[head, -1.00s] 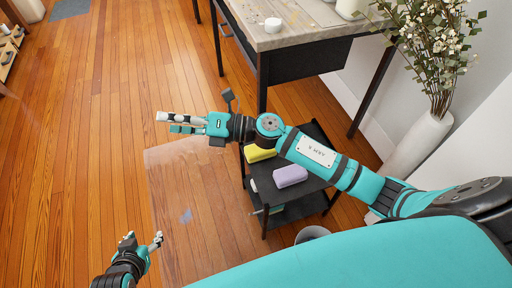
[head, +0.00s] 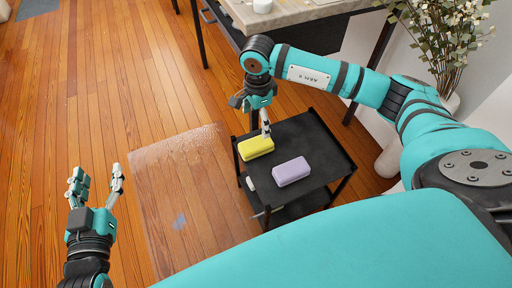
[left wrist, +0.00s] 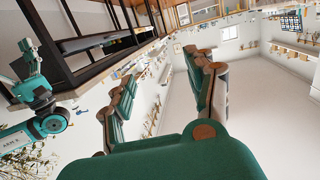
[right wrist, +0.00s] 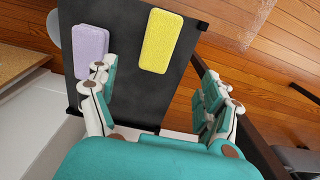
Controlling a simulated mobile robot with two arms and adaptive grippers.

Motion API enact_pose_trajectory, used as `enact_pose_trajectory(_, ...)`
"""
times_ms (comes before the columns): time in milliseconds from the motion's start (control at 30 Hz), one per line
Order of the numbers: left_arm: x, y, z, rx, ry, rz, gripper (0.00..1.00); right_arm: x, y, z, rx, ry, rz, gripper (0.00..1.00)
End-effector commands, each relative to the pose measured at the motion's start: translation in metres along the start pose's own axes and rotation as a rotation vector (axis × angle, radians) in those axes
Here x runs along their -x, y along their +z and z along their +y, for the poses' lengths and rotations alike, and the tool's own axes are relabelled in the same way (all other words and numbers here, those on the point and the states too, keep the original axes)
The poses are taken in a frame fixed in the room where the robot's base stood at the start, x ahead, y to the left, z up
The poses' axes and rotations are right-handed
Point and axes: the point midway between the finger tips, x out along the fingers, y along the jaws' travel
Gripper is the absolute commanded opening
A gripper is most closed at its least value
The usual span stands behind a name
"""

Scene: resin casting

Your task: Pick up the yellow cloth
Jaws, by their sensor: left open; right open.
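The yellow cloth (head: 256,147), a thick rounded block in shape, lies on the top shelf of a black cart (head: 312,140), near its left edge. It also shows in the right wrist view (right wrist: 162,40). My right gripper (head: 264,122) is above and just behind the cloth, pointing down. In the right wrist view my open fingers (right wrist: 158,98) are spread and empty, with the cloth beyond them, between their lines; contact is not seen. My left gripper (head: 96,178) is open and empty over the floor at the left.
A lilac block (head: 291,171) lies on the same shelf, right of the cloth and apart from it. A worktable (head: 300,14) stands behind the cart. A vase with flowers (head: 445,45) stands at the right. A clear wet-looking patch (head: 185,190) marks the wooden floor.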

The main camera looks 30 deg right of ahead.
Motion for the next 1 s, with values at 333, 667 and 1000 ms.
enact_pose_trajectory(333,0.005,-0.062,0.009,0.008,0.021,0.374,0.56,-0.057,0.001,0.001,0.0,0.002,-0.002,0.83)
enact_pose_trajectory(667,0.015,-0.086,0.012,0.013,0.029,0.517,0.56,-0.074,0.003,0.002,0.001,0.002,-0.004,0.83)
enact_pose_trajectory(1000,0.052,-0.13,0.018,0.029,0.045,0.862,0.56,-0.11,0.007,0.004,0.0,0.0,-0.004,0.83)
